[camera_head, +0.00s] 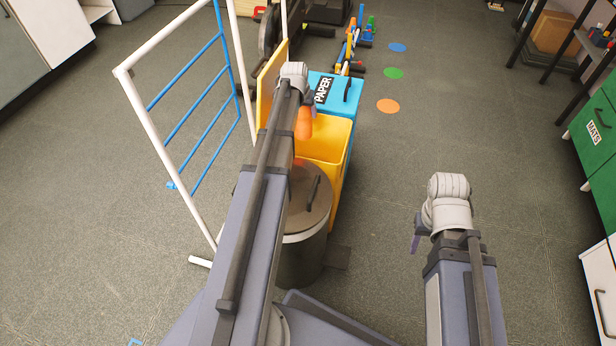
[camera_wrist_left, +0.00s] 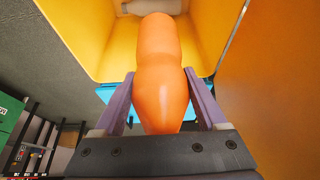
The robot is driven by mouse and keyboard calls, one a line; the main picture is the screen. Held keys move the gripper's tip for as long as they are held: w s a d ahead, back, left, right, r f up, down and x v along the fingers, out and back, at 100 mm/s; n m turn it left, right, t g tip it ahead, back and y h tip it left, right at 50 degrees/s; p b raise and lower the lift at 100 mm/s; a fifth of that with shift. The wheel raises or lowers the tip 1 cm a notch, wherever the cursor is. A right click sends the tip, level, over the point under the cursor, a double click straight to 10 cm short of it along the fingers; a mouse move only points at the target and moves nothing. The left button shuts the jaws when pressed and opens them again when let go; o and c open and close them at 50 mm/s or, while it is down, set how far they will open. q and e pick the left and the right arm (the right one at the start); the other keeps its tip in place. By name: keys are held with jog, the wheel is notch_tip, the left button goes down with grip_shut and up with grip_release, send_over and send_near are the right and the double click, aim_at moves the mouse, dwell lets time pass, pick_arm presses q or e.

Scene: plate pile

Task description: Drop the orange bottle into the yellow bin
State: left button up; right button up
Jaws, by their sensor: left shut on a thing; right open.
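The orange bottle (camera_head: 304,122) is held by my left gripper, above the opening of the yellow bin (camera_head: 343,170). In the left wrist view the bottle (camera_wrist_left: 158,70) sits between the two purple fingers of my left gripper (camera_wrist_left: 158,76), which is shut on it. The yellow bin's inner walls (camera_wrist_left: 112,42) show behind the bottle there. In the head view my left fingers are hidden by the arm. My right gripper (camera_head: 416,241) is open, low at the right over the floor, with only part of a finger showing; nothing is seen in it.
The bin's raised yellow lid (camera_head: 268,85) stands at its left. A blue bin marked PAPER (camera_head: 343,92) is behind, and a round lidded grey bin (camera_head: 310,200) is in front. A white and blue rack (camera_head: 190,110) stands left.

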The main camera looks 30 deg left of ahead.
aim_at(301, 116)
pick_arm(q)
jog(key=shift+f, duration=0.1)
notch_tip(301, 116, down, 6)
jog(key=b, duration=0.6)
jog(key=o, duration=1.3)
jog(key=shift+r, duration=0.2)
jog(key=p+v, duration=0.7)
jog(key=shift+s+r, duration=0.25)
jog(key=shift+r, duration=0.1)
jog(key=shift+f, duration=0.1)
